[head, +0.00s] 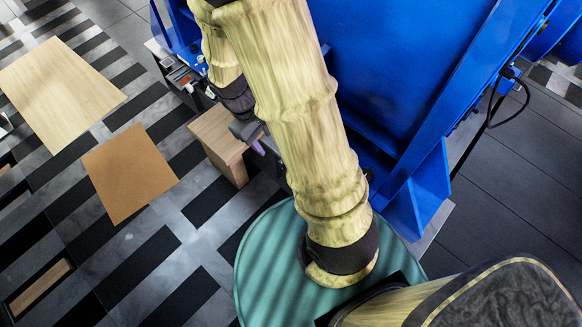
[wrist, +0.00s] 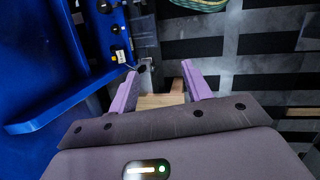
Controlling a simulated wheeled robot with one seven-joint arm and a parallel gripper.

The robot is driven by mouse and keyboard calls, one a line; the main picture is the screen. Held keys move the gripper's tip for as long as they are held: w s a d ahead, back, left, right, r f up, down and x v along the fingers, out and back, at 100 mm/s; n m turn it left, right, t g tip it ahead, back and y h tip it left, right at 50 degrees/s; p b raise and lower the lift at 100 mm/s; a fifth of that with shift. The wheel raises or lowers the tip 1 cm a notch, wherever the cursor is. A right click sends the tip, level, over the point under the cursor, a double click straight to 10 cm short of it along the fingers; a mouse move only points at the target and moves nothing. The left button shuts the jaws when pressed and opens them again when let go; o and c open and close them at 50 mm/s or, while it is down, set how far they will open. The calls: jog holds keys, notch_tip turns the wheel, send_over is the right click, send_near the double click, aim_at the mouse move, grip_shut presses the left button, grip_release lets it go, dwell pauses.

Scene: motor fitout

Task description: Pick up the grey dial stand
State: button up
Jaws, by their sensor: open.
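My gripper (wrist: 158,78) is open in the wrist view, its two purple fingers spread apart with nothing held between them. In the head view my gripper (head: 252,138) is partly hidden behind my arm, close to a wooden block-like stand (head: 222,140). The pale wood also shows between and beyond the fingers in the wrist view (wrist: 160,101). I cannot pick out the grey dial stand for certain. A dark grey strip-like shape (wrist: 145,38) lies beyond the fingertips in the wrist view, but I cannot tell what it is.
A large blue machine (head: 410,60) fills the upper right and lies close beside my arm. Small parts (head: 185,78) sit on a ledge at its left. Pale (head: 58,90) and brown (head: 128,172) boards lie at left. Striped floor between is open.

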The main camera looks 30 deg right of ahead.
jog(key=w+f+n+t+h+b, duration=0.2)
jog(key=w+f+n+h+b, duration=0.2)
jog(key=f+b, duration=0.4)
jog(key=w+f+n+t+h+b, duration=0.3)
jog(key=f+n+h+b, duration=0.2)
jog(key=f, duration=1.6)
jog(key=w+f+n+t+h+b, duration=0.2)
jog(key=w+f+n+h+b, duration=0.2)
jog(key=f+n+b, duration=0.4)
notch_tip(320, 180, down, 6)
jog(key=h+b, duration=0.1)
jog(key=b, duration=0.4)
jog(key=shift+w+f+t, duration=0.15)
jog(key=shift+w+t, duration=0.2)
jog(key=shift+t, duration=0.05)
jog(key=b+x, duration=0.3)
jog(key=x, duration=0.8)
jog(key=shift+d+f+b, duration=0.1)
jog(key=shift+d+b, duration=0.1)
jog(key=shift+b, duration=0.1)
jog(key=shift+w+d, duration=0.15)
jog(key=shift+d, duration=0.2)
jog(key=shift+d, duration=0.1)
